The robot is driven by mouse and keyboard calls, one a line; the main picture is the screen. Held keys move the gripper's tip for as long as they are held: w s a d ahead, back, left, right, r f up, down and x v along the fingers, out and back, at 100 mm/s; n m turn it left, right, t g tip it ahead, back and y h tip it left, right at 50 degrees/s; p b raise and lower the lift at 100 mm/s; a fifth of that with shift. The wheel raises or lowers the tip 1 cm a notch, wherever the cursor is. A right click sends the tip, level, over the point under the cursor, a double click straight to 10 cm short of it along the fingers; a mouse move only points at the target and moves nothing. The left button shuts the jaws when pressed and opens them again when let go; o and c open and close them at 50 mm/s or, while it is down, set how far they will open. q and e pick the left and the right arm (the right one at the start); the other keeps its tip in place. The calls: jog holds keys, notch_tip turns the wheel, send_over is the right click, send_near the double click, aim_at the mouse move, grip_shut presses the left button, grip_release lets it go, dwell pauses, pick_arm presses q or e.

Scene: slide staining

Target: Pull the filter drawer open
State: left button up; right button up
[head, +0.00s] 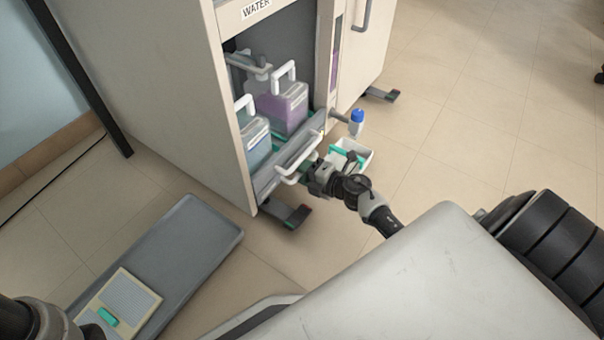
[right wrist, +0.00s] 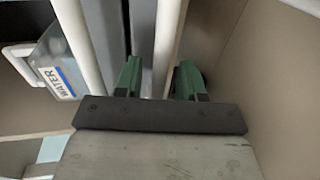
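A low grey drawer front (head: 268,181) with a white bar handle (head: 297,163) sits at the bottom of the cabinet bay. No label is readable on it. My right gripper (head: 311,174) is at the right part of this handle. In the right wrist view, my right gripper (right wrist: 158,80) has its two green fingers apart. A pale bar (right wrist: 168,40) runs up between them, with a visible gap at the left finger. Whether the fingers touch it is unclear. At the lower left of the head view only a dark part of my left arm shows, without its gripper.
The cabinet (head: 180,80) holds a purple container (head: 283,108) and a blue-grey container (head: 256,145). A grey platform (head: 195,240) lies left. Floor at the right is clear.

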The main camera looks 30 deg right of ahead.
jog(key=shift+w, duration=0.2)
grip_shut()
jog(key=shift+s, duration=0.1)
jog(key=f+p+v, duration=0.2)
jog(key=v, duration=1)
jog(key=s+f+p+v, duration=0.1)
jog(key=f+p+v, duration=0.2)
jog(key=v, duration=1)
jog(key=shift+s+d, duration=0.25)
jog(key=shift+d, duration=0.05)
jog(key=shift+f, duration=0.1)
grip_release()
